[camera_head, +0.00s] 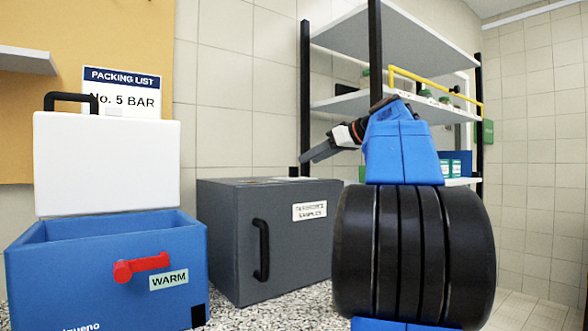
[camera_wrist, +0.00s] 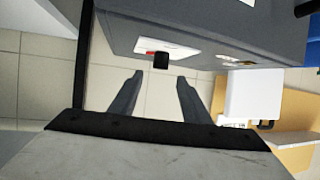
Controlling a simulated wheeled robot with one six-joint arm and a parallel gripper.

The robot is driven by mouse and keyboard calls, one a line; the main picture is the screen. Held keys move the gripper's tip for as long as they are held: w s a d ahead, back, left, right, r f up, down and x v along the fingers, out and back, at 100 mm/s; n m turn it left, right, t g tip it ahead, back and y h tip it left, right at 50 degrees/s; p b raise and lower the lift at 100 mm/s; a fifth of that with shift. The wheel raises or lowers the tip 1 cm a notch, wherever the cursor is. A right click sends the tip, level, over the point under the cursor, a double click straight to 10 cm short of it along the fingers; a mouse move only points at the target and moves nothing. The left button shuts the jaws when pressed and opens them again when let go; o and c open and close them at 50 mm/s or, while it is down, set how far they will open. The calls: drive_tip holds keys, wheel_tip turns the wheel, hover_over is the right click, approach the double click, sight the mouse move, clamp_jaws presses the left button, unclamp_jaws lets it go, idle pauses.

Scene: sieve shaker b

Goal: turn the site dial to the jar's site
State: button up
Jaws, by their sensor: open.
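In the wrist view, a small black knob (camera_wrist: 161,61) shows at the edge of the grey box (camera_wrist: 210,25), beside a white label with red on it (camera_wrist: 165,47). It may be the site dial, but its markings and pointer cannot be read. My gripper (camera_wrist: 158,77) is open and empty, with its two fingertips just short of the knob in the picture. Whether they touch it cannot be told. In the head view, my gripper (camera_head: 312,153) is above the right rear of the grey box (camera_head: 225,240). Which jar is meant is not clear.
A blue cooler (camera_head: 40,280) marked WARM, with a red handle (camera_head: 141,266), stands left, its white lid (camera_head: 105,165) upright behind. A "No. 5 BAR" packing list (camera_head: 122,85) hangs behind. A rack (camera_head: 350,45) at right holds green-topped items (camera_head: 425,93) behind a yellow rail (camera_head: 435,88).

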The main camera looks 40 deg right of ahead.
sight(295, 172)
drive_tip(key=x, duration=0.8)
drive_tip(key=shift+w+f, duration=0.2)
drive_tip(key=shift+w, duration=0.1)
drive_tip(key=c, duration=1)
drive_tip(key=shift+a, duration=0.1)
drive_tip(key=shift+c, duration=0.2)
